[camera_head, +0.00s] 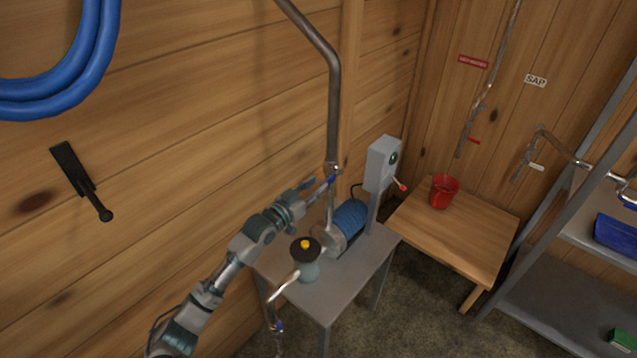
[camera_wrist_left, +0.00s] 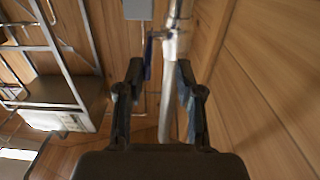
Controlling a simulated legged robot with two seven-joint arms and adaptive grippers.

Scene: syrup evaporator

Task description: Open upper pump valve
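The upper pump valve (camera_head: 333,169) sits on the vertical metal pipe above the pump, with a small blue handle (camera_head: 331,181). In the left wrist view the valve (camera_wrist_left: 176,45) is just ahead of the fingertips, and its blue handle (camera_wrist_left: 149,58) hangs down near the left-hand finger. My left gripper (camera_head: 314,187) reaches in from the left, close to the handle. Its two fingers (camera_wrist_left: 159,72) are apart, with the pipe seen between them. Whether a finger touches the handle is unclear. My right gripper is not in view.
The pump with its blue motor (camera_head: 350,217) stands on a grey table (camera_head: 343,290). A grey switch box (camera_head: 382,163) is right of the pipe. A lower blue-handled valve (camera_head: 278,327) hangs at the front. A red bucket (camera_head: 442,192) is on the wooden table (camera_head: 455,239). The plank wall is close on the left.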

